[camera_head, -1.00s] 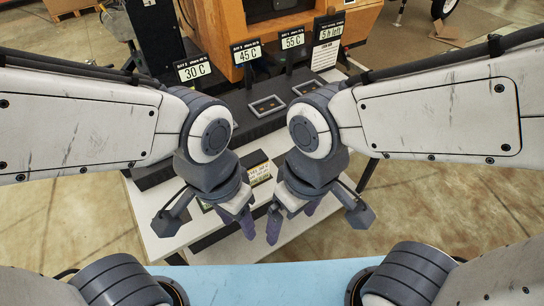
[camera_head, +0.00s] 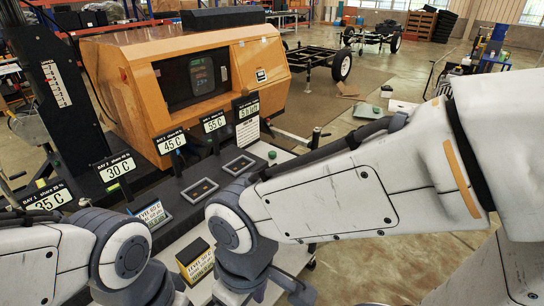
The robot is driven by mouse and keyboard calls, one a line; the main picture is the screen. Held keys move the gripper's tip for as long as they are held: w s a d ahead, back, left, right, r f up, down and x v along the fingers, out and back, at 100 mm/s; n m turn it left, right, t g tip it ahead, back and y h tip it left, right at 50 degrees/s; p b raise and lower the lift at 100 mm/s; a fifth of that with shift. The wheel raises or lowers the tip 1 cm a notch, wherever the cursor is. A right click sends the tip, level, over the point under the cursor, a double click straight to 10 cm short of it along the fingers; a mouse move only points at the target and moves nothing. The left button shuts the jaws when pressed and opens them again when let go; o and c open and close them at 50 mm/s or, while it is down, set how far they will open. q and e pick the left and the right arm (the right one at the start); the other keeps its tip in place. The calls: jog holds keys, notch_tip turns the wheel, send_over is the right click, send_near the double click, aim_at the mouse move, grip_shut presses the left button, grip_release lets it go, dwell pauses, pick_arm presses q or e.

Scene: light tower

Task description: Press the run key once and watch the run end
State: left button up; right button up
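No part is clearly marked as the run key. A small green round piece (camera_head: 272,155) sits on the white table near the right end of the dark rack. The orange machine (camera_head: 190,75) stands behind the rack, with a dark screen (camera_head: 195,78). A dark sign (camera_head: 247,115) by its right side has small text that I cannot read surely. My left gripper (camera_head: 172,296) and my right gripper (camera_head: 258,290) are at the bottom edge, in front of the rack, apart from the green piece. Their fingertips are cut off, so their opening is hidden.
Bay signs read 35 C (camera_head: 47,198), 30 C (camera_head: 117,167), 45 C (camera_head: 171,142) and 55 C (camera_head: 214,122). A black column (camera_head: 55,85) with a scale stands at left. A yellow-black box (camera_head: 195,260) is between my wrists. My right forearm crosses the table's right side.

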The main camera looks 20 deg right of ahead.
grip_shut()
dwell(1.5)
